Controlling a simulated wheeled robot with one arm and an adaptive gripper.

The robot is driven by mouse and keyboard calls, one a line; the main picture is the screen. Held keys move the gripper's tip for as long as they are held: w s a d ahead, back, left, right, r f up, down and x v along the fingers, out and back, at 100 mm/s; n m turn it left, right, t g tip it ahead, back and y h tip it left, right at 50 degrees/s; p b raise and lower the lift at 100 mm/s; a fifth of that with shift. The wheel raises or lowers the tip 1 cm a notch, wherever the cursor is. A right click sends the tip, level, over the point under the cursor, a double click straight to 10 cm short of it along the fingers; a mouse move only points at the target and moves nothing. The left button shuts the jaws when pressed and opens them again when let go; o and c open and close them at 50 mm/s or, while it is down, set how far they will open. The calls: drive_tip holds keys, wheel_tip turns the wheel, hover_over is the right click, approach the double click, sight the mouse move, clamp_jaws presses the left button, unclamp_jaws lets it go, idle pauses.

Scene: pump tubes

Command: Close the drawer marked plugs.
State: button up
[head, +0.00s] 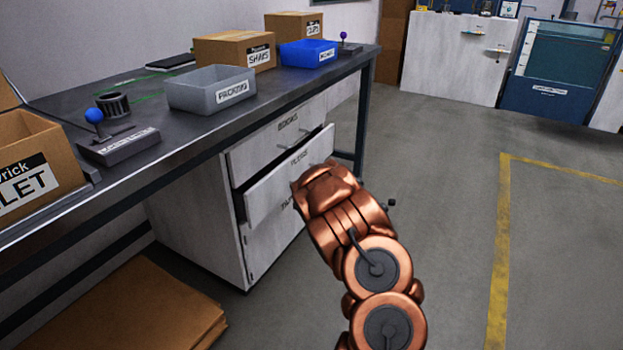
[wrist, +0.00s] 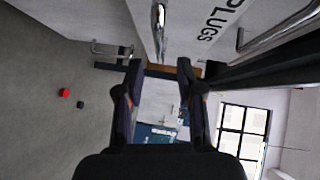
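The drawer marked PLUGS (head: 270,193) stands partly pulled out of the white cabinet under the workbench in the head view. Its front sticks out past the drawer above it. In the wrist view its front (wrist: 185,25) and label fill the top, with a metal bar handle (wrist: 158,32) beside the label. My gripper (wrist: 160,68) is open, its two dark fingers apart with nothing seen between them. The handle appears just above the fingertips in that picture; I cannot tell whether they touch. In the head view my copper arm hides the gripper and the drawer's right part.
The upper drawer (head: 282,129) looks shut. A workbench (head: 190,135) above carries a grey bin (head: 200,97), a blue bin (head: 300,58) and cardboard boxes. Flat cardboard (head: 140,310) lies on the floor at lower left. The floor to the right is clear.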

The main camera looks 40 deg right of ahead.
drive_tip(key=shift+b+x, duration=1.35)
drive_tip(key=shift+x, duration=1.85)
clamp_jaws()
